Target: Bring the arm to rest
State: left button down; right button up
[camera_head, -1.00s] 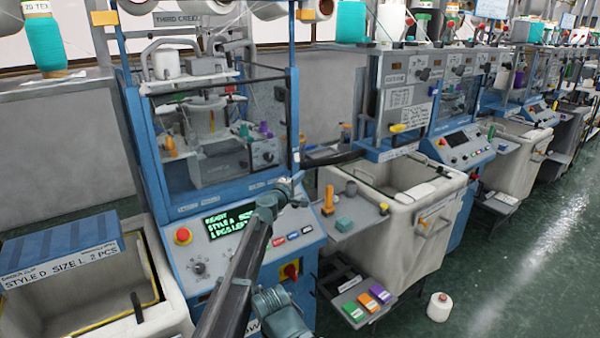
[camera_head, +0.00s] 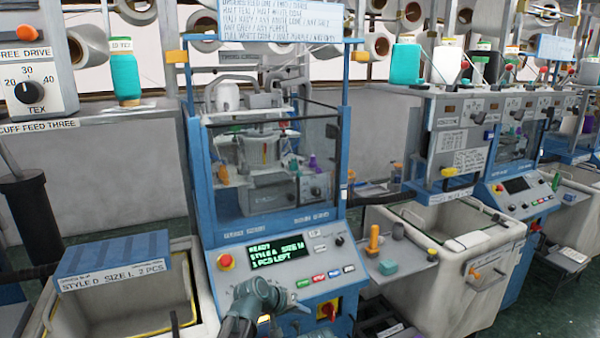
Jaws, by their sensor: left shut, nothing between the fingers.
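My left gripper (camera_head: 291,299) is at the bottom middle, low in front of the control panel (camera_head: 285,252) of the blue knitting machine. It is shut and empty, and apart from the loose items on the side shelf. Only the last part of my left arm (camera_head: 240,313) shows, coming up from the bottom edge. My right gripper is not in view.
The panel has a lit green display (camera_head: 276,253) and a red button (camera_head: 225,262). A bin with a blue lid (camera_head: 112,265) stands at the left. A white bin (camera_head: 420,285) and small shelf (camera_head: 395,262) stand at the right.

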pick_arm(q)
jog(key=s+a+f+g+y, duration=0.2)
jog(key=s+a+f+y, duration=0.1)
jog(key=s+a, duration=0.6)
jog(key=s+a+f+g+y, duration=0.3)
jog(key=s+a+y, duration=0.1)
jog(key=s+a, duration=0.55)
jog(key=s+d+m+g+y, duration=0.1)
jog(key=s+d+m, duration=0.3)
jog(key=d, duration=0.7)
jog(key=shift+s+d, duration=0.15)
jog(key=shift+s, duration=1.05)
jog(key=c, duration=1.5)
grip_release()
jog(key=shift+c, duration=0.2)
